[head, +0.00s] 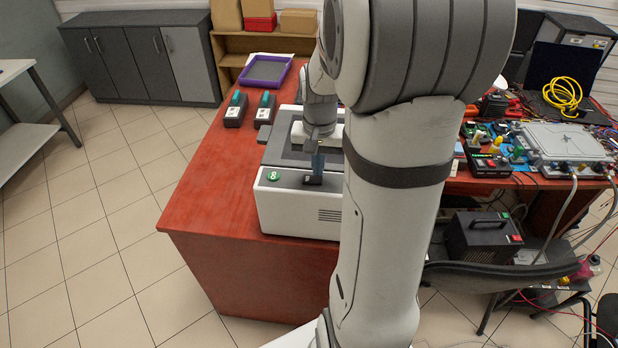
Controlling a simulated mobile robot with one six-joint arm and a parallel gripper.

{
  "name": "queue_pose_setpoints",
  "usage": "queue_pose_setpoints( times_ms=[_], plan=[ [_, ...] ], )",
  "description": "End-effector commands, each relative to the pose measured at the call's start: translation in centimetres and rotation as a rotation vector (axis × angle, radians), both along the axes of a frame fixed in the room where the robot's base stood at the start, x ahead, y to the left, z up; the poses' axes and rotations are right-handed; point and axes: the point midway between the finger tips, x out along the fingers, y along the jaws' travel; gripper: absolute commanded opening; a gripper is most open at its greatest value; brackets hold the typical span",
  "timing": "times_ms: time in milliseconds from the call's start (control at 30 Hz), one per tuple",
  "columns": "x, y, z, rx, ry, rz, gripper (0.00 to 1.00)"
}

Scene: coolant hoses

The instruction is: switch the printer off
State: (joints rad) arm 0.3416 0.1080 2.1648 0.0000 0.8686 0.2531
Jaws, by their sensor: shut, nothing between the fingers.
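The printer (290,212) is a white box with a grey top, standing near the front edge of the red table. A round green button (273,176) is at the left of its front top strip. A small black switch (312,181) sits to the right of it on the same strip. My gripper (318,168) is shut and empty, pointing down right at the black switch. I cannot tell whether its tips touch the switch, or which way the switch is set. My arm hides the printer's right side.
The red table (205,185) has bare room left of the printer. Two dark devices with teal tops (236,110) and a purple tray (265,70) lie behind. On the right are a grey metal box (565,142), yellow cable (562,95) and many wires. The floor on the left is clear.

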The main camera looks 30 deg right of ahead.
Motion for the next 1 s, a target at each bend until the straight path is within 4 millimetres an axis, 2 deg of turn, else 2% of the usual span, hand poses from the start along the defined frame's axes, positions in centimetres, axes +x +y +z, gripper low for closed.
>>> queue_pose_setpoints(
  times_ms=[1000],
  plan=[
    [0.0,0.0,-1.6,0.000,0.000,-0.001,0.00]
  ],
)
